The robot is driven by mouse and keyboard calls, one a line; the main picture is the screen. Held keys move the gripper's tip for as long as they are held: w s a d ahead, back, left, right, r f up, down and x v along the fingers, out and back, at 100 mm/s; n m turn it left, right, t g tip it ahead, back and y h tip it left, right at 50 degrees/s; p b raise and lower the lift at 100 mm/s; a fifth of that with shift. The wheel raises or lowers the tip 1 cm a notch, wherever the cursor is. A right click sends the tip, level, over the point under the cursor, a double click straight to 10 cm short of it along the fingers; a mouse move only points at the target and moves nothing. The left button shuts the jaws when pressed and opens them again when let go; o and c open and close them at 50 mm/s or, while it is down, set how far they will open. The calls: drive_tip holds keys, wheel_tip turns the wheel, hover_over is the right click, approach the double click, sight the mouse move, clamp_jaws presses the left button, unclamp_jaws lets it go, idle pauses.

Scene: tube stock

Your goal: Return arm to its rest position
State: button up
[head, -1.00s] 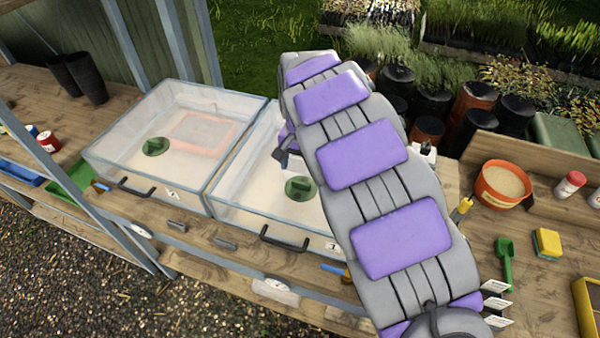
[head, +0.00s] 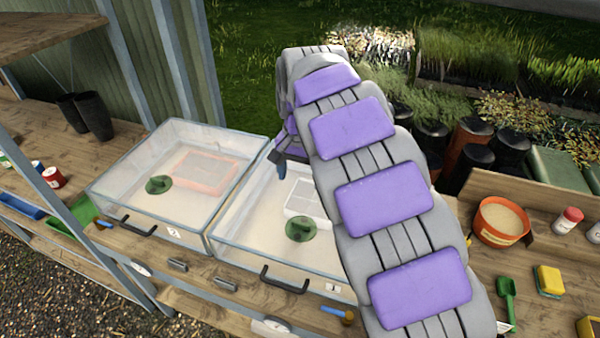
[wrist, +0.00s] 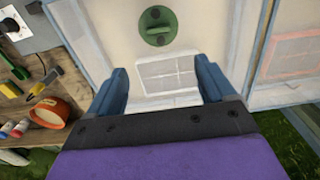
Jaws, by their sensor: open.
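My arm, grey with purple pads, crosses the right half of the head view and bends down at its far end. My gripper (wrist: 162,88) shows in the wrist view with its two blue fingers wide apart and nothing between them. In the head view a blue fingertip (head: 281,170) shows above the right clear bin; the rest of the gripper is mostly hidden by my arm. Beneath it in the wrist view are the bin's pale lid with a round green knob (wrist: 155,25) and a white-framed rectangle (wrist: 168,74).
The left clear bin (head: 113,180) stands beside the right clear bin (head: 225,232) on the wooden bench. To the right are an orange pot (head: 502,221), a green scoop (head: 507,300), a yellow sponge (head: 549,281) and a red-capped jar (head: 568,220). Black pots (head: 95,115) stand at the left.

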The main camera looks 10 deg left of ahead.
drive_tip(key=s+d+r, duration=0.2)
drive_tip(key=s+d, duration=0.4)
drive_tip(key=d, duration=0.3)
drive_tip(key=s+d+r, duration=0.1)
drive_tip(key=s+d, duration=0.5)
drive_tip(key=d, duration=0.4)
drive_tip(key=s+d+f, duration=0.2)
drive_tip(key=s, duration=0.5)
drive_tip(key=s+d+f+n+g, duration=0.1)
drive_tip(key=s+d+f, duration=0.1)
drive_tip(key=s, duration=0.6)
drive_tip(key=s+d+f, duration=0.2)
drive_tip(key=s, duration=0.6)
drive_tip(key=shift+s+d+n+g, duration=0.25)
drive_tip(key=shift+d+n+g, duration=0.05)
drive_tip(key=shift+n+g, duration=0.1)
